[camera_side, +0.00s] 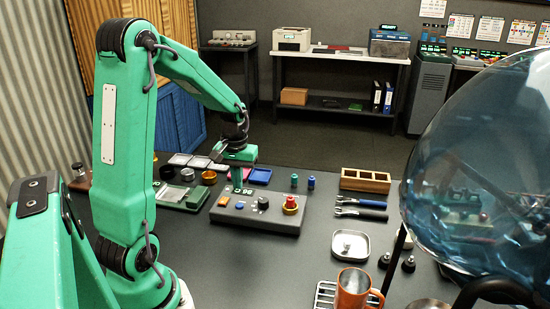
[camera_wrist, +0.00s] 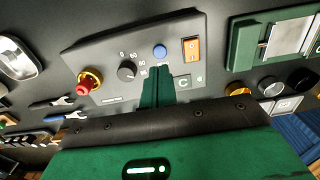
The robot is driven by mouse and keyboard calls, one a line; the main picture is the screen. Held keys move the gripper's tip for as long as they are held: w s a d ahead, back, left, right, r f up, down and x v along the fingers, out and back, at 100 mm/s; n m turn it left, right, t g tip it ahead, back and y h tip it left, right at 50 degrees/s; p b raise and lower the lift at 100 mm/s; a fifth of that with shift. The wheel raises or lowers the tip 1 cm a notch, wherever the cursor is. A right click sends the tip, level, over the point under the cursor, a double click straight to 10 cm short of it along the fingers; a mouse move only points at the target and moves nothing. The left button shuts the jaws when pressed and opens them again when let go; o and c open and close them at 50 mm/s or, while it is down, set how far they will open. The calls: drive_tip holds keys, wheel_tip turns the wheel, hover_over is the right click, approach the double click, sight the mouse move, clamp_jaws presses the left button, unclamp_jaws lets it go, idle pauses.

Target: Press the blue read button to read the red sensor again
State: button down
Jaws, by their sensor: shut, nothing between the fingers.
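The blue read button (camera_wrist: 160,51) is a round cap on the grey control box (camera_wrist: 110,50). In the side view the button (camera_side: 240,205) is small, on the box's top. My gripper (camera_wrist: 158,70) is shut and empty, its green fingers pointing at the box with their tips just beside the button in the wrist view. In the side view my gripper (camera_side: 237,188) is over the back part of the box, in front of the display. I cannot tell whether the tips touch the box. The display (camera_wrist: 182,83) is partly hidden by the fingers; a "C" shows. I cannot pick out the red sensor.
The box also carries an orange switch (camera_wrist: 191,45), a dial (camera_wrist: 127,71) and a red stop knob (camera_wrist: 87,85) with a yellow collar. Clear table lies in front of the box.

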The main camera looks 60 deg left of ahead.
wheel_tip(320, 180, up, 4)
drive_tip(key=shift+r, duration=0.1)
idle(0.4)
idle(1.0)
drive_tip(key=s+d+r+m+t, duration=0.2)
drive_tip(key=s+d+r+m, duration=0.1)
drive_tip(key=d, duration=0.4)
drive_tip(key=s+d+r+m+t, duration=0.1)
drive_tip(key=s+d+r+m, duration=0.1)
drive_tip(key=d, duration=0.4)
drive_tip(key=s+d+r+m+t, duration=0.2)
drive_tip(key=s+d+r+m, duration=0.1)
drive_tip(key=d, duration=0.4)
drive_tip(key=shift+s+d+r+m+t, duration=0.3)
drive_tip(key=shift+r+m, duration=0.2)
drive_tip(key=shift+r, duration=0.35)
